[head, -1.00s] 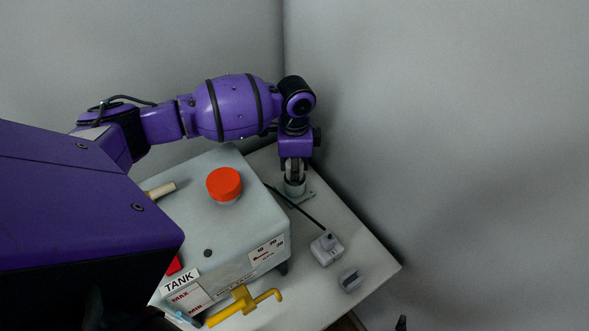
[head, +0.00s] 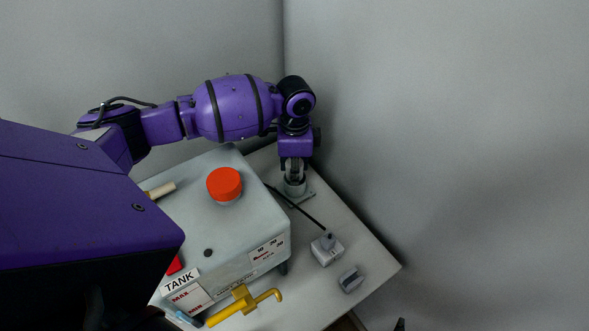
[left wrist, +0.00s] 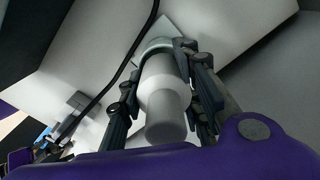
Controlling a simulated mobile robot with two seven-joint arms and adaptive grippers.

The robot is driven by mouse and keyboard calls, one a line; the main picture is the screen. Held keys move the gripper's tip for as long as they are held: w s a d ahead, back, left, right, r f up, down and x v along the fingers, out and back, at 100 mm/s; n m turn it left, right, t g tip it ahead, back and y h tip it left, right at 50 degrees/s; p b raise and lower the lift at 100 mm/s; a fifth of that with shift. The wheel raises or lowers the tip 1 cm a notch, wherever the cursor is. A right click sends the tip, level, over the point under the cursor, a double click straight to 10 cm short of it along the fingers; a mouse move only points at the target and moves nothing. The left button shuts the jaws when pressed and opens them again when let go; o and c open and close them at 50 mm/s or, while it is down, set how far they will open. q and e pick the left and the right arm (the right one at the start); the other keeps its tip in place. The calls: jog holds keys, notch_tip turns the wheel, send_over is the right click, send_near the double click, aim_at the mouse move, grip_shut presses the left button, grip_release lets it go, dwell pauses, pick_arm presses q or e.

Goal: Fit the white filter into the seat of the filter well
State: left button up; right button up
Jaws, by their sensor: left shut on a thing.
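The white filter (left wrist: 165,105) is a pale cylinder between the fingers of my left gripper (left wrist: 166,65) in the left wrist view. The gripper is shut on it. The filter well (left wrist: 157,43) is a grey round cup at the filter's far end. In the head view my left gripper (head: 294,173) points straight down at the filter well (head: 297,188), which stands on a flat base at the table's back corner. The filter's far end is at or inside the well's rim; its depth and the seat are hidden. A small dark tip at the bottom edge may be my right gripper.
The grey tank box (head: 252,225) with a red cap (head: 224,183) and yellow pipe (head: 240,301) stands left of the well. A black cable (head: 306,215) runs past the well. Two small grey blocks (head: 327,250) (head: 351,280) lie toward the front right. Walls close in behind.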

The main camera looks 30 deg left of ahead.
pick_arm(q)
jog(key=shift+f, duration=0.4)
jog(key=o, duration=0.9)
jog(key=o, duration=0.5)
jog(key=shift+o, duration=0.3)
jog(key=o, duration=0.6)
